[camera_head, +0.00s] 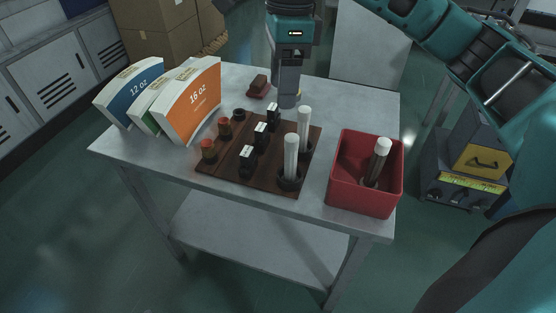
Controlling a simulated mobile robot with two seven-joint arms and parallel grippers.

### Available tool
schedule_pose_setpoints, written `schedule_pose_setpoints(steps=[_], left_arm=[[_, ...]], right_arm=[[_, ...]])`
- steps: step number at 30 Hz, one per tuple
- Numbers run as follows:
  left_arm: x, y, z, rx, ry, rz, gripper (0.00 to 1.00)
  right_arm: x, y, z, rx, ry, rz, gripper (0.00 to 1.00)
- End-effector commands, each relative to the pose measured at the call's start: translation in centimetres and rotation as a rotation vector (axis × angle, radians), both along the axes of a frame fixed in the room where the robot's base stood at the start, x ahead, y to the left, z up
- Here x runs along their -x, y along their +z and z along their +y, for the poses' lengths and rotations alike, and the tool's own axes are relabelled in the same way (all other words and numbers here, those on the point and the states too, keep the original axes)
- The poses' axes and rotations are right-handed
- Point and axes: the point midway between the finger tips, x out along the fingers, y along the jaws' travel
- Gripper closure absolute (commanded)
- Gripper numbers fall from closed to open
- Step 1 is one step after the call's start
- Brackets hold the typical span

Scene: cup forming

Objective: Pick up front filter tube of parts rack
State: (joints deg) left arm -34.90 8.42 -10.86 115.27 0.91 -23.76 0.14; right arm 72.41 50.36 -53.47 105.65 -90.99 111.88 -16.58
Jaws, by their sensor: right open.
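The parts rack (232,178) is a dark brown board on the table. Two white filter tubes stand upright along its right side in dark round holders. The front filter tube (291,155) is nearer to me, and the rear filter tube (304,122) is just behind it. My right gripper (289,102) points down from the top of the view, beyond the rack's far edge and slightly left of the rear tube. It is open, with nothing seen in its fingers; the gap between them hardly shows from here. My left gripper is not in view.
A red bin (356,197) right of the rack holds another white-topped tube (381,153). The rack also carries black blocks (247,158) and orange-brown parts (208,149). Paper cup blanks (192,103) stand at the left. A small brown block (259,85) lies behind the rack.

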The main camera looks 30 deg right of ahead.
Motion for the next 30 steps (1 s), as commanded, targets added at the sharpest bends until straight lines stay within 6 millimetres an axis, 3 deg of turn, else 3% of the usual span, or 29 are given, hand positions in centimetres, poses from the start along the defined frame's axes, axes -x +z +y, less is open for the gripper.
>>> schedule_pose_setpoints(steps=[1, 5, 13, 23, 30], left_arm=[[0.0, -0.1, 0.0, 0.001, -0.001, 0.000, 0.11], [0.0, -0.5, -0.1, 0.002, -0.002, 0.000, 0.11], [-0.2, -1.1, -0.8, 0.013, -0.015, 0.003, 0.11], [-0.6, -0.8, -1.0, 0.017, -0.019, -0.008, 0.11], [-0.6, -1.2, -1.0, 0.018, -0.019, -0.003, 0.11]], right_arm=[[-0.2, 0.5, -1.0, 0.042, -0.012, -0.014, 0.40], [-0.2, 0.3, -2.1, 0.086, -0.023, -0.021, 0.40], [-0.1, -4.6, -2.0, 0.085, -0.023, -0.017, 0.40], [0.0, -7.5, -2.1, 0.084, -0.024, -0.019, 0.40], [0.5, -11.0, -2.3, 0.083, -0.023, -0.019, 0.40]])
